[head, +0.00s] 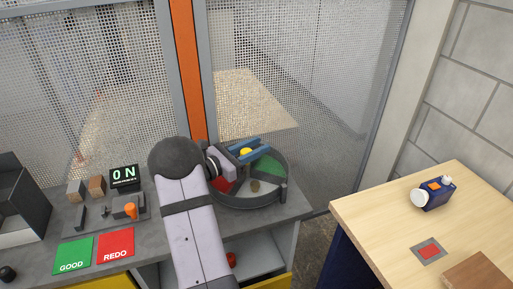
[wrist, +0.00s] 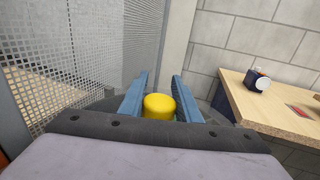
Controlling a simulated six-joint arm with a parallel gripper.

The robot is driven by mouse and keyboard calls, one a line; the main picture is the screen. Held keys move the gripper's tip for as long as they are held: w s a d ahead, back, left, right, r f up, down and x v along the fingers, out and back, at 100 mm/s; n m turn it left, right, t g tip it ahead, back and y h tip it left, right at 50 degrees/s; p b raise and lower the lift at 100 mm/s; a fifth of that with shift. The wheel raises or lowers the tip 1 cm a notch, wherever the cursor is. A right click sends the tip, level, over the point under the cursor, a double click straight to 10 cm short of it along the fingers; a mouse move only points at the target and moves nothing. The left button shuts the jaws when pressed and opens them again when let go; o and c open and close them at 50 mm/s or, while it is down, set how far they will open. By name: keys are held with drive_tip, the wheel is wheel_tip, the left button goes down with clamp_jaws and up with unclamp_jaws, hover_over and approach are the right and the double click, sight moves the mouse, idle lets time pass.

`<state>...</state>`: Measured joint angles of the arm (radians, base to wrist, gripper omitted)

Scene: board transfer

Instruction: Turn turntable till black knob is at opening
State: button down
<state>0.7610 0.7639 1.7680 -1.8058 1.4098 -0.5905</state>
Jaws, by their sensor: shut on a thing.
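The round turntable (head: 262,203) sits on the grey bench inside a dark rim, with green, red and pale sectors showing. My gripper (head: 247,151) is above its far side, its two blue fingers on either side of a yellow knob (head: 246,153). In the wrist view the yellow knob (wrist: 159,105) stands between the fingers (wrist: 160,92), and I am shut on it. A small brownish round piece (head: 255,187) lies on the turntable's near part. A dark upright piece (head: 284,191) stands at the right rim. I cannot make out a black knob on the turntable; my arm hides its left side.
A mesh fence (head: 310,80) with an orange post (head: 187,60) stands close behind. Left on the bench are green GOOD (head: 73,255) and red REDO (head: 115,245) pads, a display (head: 124,176) and small blocks. A wooden table (head: 385,215) with a blue device (head: 434,194) stands right.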

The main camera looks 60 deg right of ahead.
drive_tip(key=shift+t, duration=0.3)
drive_tip(key=shift+w+d+f+n+t+h+b, duration=0.1)
drive_tip(key=shift+w+n+t+h+b, duration=0.15)
drive_tip(key=shift+n+t+b, duration=0.5)
drive_tip(key=shift+w+d+n+t+h+b, duration=0.15)
drive_tip(key=shift+n+t+h+b, duration=0.35)
drive_tip(key=shift+t, duration=0.55)
drive_tip(key=shift+w+a+f+n+t+h+b, duration=0.1)
drive_tip(key=shift+w+n+t+h+b, duration=0.1)
drive_tip(key=shift+n+t+b, duration=0.45)
drive_tip(key=n+t+b, duration=0.1)
drive_tip(key=t+b, duration=0.1)
drive_tip(key=w+n+t+b, duration=0.1)
drive_tip(key=n+t+b, duration=0.1)
drive_tip(key=t, duration=0.1)
drive_tip(key=shift+t+b, duration=0.25)
drive_tip(key=shift+b, duration=0.05)
drive_tip(key=shift+w+r+n+t+b, duration=0.1)
drive_tip(key=shift+w+n+t+b, duration=0.05)
drive_tip(key=shift+n+t+b, duration=0.5)
drive_tip(key=shift+w+r+t+y+b, duration=0.1)
drive_tip(key=shift+w+t+y+b, duration=0.05)
drive_tip(key=shift+t+y+b, duration=0.15)
drive_tip(key=c, duration=1.3)
unclamp_jaws()
